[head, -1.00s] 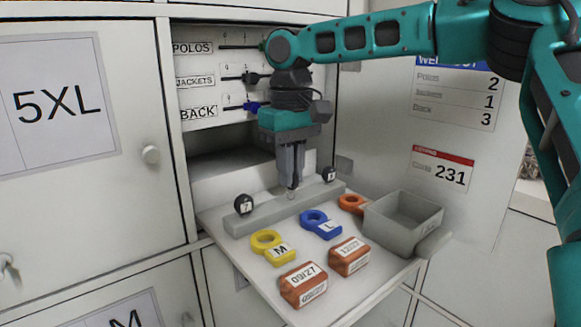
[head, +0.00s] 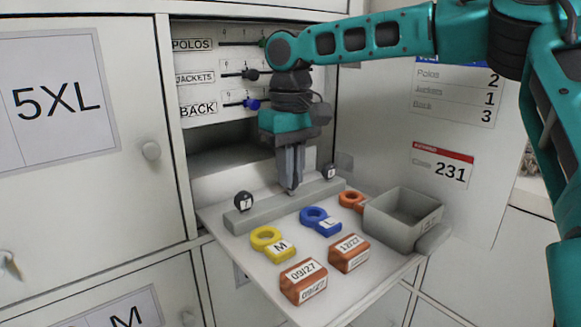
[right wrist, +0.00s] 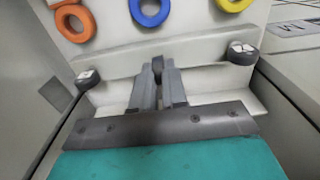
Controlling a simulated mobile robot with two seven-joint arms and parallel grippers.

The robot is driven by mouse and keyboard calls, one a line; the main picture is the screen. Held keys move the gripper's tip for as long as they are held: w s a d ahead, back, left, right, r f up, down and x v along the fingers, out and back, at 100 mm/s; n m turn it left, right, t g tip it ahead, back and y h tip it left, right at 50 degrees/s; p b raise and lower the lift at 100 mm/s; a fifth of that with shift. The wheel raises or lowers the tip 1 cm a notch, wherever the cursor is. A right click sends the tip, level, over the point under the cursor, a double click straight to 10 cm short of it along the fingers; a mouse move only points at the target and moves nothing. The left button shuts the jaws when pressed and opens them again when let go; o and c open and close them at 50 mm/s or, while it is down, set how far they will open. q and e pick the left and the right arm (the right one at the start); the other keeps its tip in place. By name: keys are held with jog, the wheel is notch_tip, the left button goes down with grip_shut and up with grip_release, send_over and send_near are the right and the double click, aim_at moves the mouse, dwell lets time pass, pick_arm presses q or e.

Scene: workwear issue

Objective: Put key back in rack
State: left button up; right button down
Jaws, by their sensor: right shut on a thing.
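The rack is a grey bar (head: 262,211) along the back of the pull-out shelf. A black round-headed key (head: 243,202) marked 7 stands at its left end, and another black key (head: 328,171) stands at its right end. My right gripper (head: 291,190) points down at the middle of the bar, between these two. In the right wrist view its fingers (right wrist: 158,80) are shut on a dark key (right wrist: 157,64), mostly hidden between them. I cannot tell whether this key is seated in the bar. My left gripper is not in view.
On the shelf (head: 233,236) lie yellow M (head: 268,240), blue L (head: 318,219) and orange (head: 350,199) ring tags, two brown blocks (head: 303,281) (head: 349,254) and a grey open bin (head: 392,228). Labelled sliders (head: 235,105) are behind my gripper. A locker door (head: 70,200) is at left.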

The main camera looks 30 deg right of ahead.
jog(key=shift+f, duration=0.45)
dwell(1.1)
jog(key=c, duration=1.1)
grip_release()
jog(key=shift+r, duration=0.1)
notch_tip(320, 180, up, 13)
